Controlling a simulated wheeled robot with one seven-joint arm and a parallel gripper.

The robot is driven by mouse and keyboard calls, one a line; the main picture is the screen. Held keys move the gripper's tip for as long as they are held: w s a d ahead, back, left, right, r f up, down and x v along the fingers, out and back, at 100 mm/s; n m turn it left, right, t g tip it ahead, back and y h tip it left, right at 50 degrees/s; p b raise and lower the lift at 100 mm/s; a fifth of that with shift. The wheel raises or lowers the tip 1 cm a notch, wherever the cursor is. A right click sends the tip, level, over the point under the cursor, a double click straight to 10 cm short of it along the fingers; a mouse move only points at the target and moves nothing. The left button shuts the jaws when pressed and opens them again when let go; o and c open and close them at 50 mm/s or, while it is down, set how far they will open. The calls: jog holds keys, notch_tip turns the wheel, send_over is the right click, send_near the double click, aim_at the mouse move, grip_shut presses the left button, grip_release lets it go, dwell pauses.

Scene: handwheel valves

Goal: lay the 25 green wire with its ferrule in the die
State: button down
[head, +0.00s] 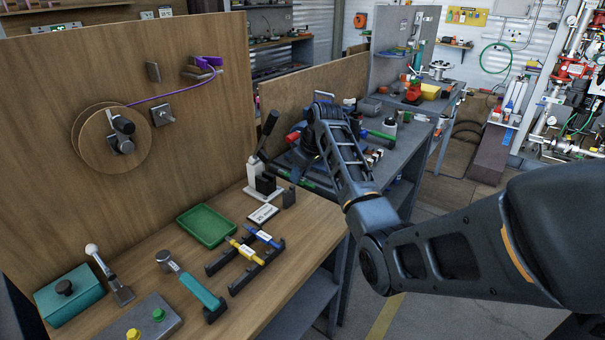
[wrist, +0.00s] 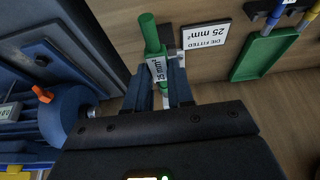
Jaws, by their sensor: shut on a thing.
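In the wrist view my gripper (wrist: 164,84) is shut on a green wire (wrist: 153,35) that carries a white size label (wrist: 157,69). The label's first digit is hard to read. The ferrule is mostly hidden between the fingers. In the head view my arm covers the gripper and no held wire can be made out. The crimp press (head: 262,183), pale with a black lever, stands on the wooden bench. A placard (head: 264,214) lies in front of it; in the wrist view the placard (wrist: 206,37) reads "DIE FITTED 25 mm²", just right of the wire. The die itself cannot be made out.
A crimping tool (head: 193,286) with a teal handle lies nearer. A wooden panel (head: 200,120) stands behind. A blue machine (wrist: 66,121) is beside my gripper.

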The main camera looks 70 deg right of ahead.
aim_at(282, 175)
jog(key=shift+w+d+f+b, duration=0.15)
jog(key=shift+w+f+b, duration=0.55)
jog(key=shift+f, duration=0.2)
jog(key=shift+w+d+f+b, duration=0.15)
jog(key=shift+w+f+b, duration=0.5)
jog(key=shift+f, duration=0.25)
jog(key=shift+w+d+b, duration=0.2)
jog(key=shift+w+b, duration=0.2)
jog(key=shift+w, duration=0.4)
jog(key=shift+w+d+b, duration=0.2)
jog(key=shift+w+b, duration=0.2)
jog(key=shift+w, duration=0.4)
jog(key=shift+w+d+b, duration=0.2)
jog(key=shift+w+b, duration=0.2)
jog(key=shift+w, duration=0.4)
jog(key=shift+f+b, duration=0.35)
jog(key=shift+f, duration=0.5)
jog(key=c, duration=0.9)
grip_release()
jog(key=shift+o, duration=0.5)
jog(key=o, duration=0.4)
